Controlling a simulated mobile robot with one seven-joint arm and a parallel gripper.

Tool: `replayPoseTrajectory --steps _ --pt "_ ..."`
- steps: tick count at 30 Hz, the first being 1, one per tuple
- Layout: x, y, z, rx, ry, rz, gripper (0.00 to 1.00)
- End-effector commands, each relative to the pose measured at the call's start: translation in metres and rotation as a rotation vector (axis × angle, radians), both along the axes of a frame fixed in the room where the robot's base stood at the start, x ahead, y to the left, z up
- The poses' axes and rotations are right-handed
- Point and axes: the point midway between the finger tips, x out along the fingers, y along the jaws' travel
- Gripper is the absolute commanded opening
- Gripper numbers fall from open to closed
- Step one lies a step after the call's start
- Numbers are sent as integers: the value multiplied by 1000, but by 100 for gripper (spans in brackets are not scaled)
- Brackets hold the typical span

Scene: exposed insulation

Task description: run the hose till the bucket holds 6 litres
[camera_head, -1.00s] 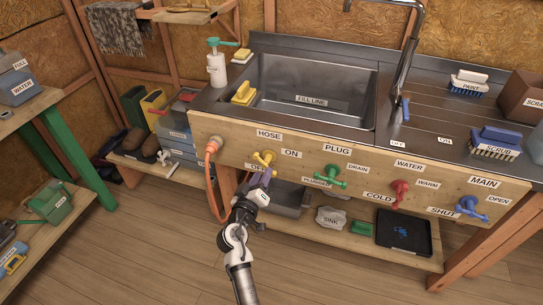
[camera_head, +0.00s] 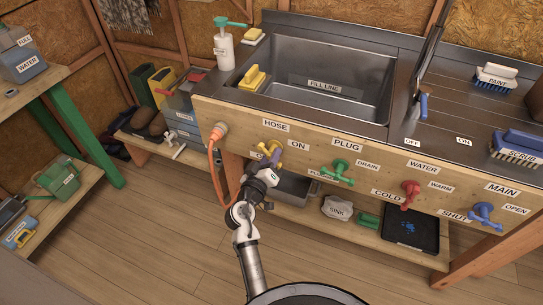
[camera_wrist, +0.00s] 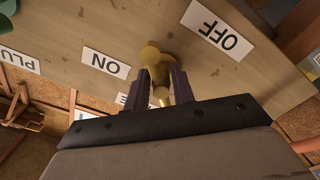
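The yellow HOSE valve (camera_head: 270,150) is on the wooden front panel below the sink, its ON label to the right. My gripper (camera_head: 268,165) is at this valve. In the wrist view its two dark fingers (camera_wrist: 164,88) lie on either side of the yellow handle (camera_wrist: 159,97); whether they press on it I cannot tell. The OFF label (camera_wrist: 218,27) shows there in full. The orange hose (camera_head: 213,165) hangs from its fitting on the panel; its lower end is hidden behind my arm. No bucket is clearly identifiable, and no water shows.
Green PLUG (camera_head: 338,173), red WATER (camera_head: 410,193) and blue MAIN (camera_head: 486,212) valves stick out to the right. A grey bin (camera_head: 293,187) and a black tray (camera_head: 408,232) sit on the shelf below. A dark rounded rim shows at the bottom edge. The left floor is clear.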

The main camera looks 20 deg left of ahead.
Motion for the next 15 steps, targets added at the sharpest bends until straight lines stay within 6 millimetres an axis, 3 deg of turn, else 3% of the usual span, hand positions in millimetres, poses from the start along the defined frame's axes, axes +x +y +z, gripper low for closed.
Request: replayPoseTrajectory --steps 1,5,15 --pt "0 0 0 0 0 0 18" --pt "0 0 0 0 0 0 1" --pt "0 -1 0 -107 4 0 0"
